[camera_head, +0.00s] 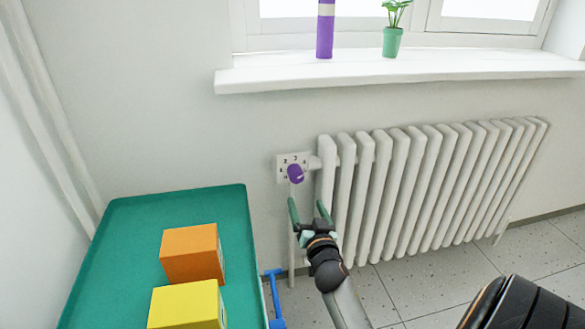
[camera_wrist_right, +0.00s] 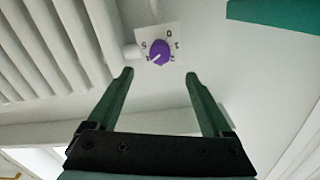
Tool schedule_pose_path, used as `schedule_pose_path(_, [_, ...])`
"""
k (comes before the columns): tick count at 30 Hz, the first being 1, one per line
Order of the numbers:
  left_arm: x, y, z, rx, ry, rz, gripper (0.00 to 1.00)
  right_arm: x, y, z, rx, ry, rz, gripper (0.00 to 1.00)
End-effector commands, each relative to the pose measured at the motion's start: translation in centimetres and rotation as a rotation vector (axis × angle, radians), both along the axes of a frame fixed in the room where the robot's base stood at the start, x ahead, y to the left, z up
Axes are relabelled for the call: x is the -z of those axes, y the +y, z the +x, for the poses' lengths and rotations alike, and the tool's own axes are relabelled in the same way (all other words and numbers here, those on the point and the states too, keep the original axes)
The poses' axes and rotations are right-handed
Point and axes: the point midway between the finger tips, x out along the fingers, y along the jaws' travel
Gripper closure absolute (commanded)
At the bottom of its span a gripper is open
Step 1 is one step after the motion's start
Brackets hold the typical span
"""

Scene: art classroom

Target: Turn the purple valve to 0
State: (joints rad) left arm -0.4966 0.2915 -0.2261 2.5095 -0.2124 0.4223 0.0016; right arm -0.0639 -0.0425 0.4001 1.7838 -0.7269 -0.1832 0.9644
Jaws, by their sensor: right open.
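The purple valve (camera_head: 295,174) is a round knob on a white number plate (camera_head: 285,160) beside the radiator's left end. In the right wrist view the valve (camera_wrist_right: 160,51) has a pale mark pointing to the lower left, and the 0 on the plate (camera_wrist_right: 168,34) is at the top. My right gripper (camera_head: 308,208) is open and empty, below the valve in the head view. In the right wrist view its two green fingers (camera_wrist_right: 159,75) are spread, with the valve centred just beyond the tips and apart from them. My left gripper is not in view.
The white radiator (camera_head: 410,190) stands right of the valve. A green-topped table (camera_head: 130,225) with an orange box (camera_head: 190,254) and a yellow box (camera_head: 185,305) is at the left. A blue object (camera_head: 275,300) is at its right edge. A windowsill (camera_head: 400,70) juts out above.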

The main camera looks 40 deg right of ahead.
Motion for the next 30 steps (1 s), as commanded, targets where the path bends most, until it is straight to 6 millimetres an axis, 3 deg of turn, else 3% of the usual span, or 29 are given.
schedule_pose_path(7, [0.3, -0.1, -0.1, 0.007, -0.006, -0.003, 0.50, 0.1, -0.6, 1.1, -0.003, -0.004, 0.000, 0.16])
schedule_pose_path(21, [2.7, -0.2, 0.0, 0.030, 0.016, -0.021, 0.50, 0.1, -5.1, 8.9, -0.001, -0.003, -0.003, 0.16])
schedule_pose_path(30, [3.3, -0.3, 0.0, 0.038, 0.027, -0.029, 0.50, 0.0, -6.2, 10.8, -0.001, -0.003, 0.001, 0.16])
